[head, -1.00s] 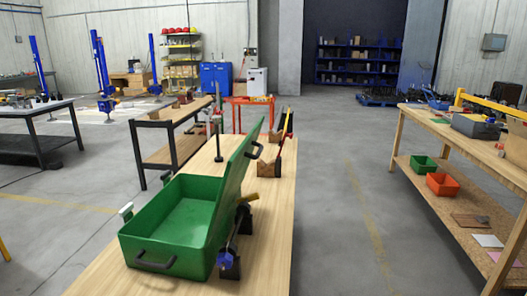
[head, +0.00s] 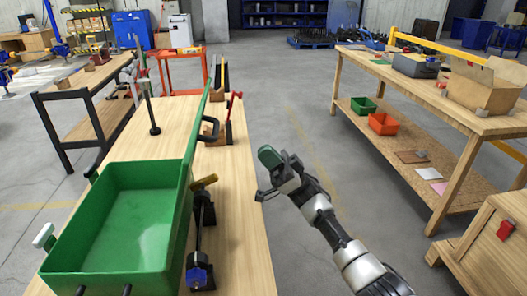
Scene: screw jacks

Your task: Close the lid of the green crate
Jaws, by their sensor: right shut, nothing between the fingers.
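The green crate (head: 108,269) stands on the wooden workbench at the lower left of the head view, and its empty inside shows. Its green lid (head: 190,150) stands up open on the crate's right side, seen nearly edge-on. A dark handle (head: 213,131) sticks out from the lid's right face. My right gripper (head: 261,196) is at the bench's right edge, to the right of the crate and lid and apart from them. It is shut and empty. My left gripper is not in view.
A red-handled tool (head: 232,103) is further back on the workbench (head: 240,255). Open floor lies to the right.

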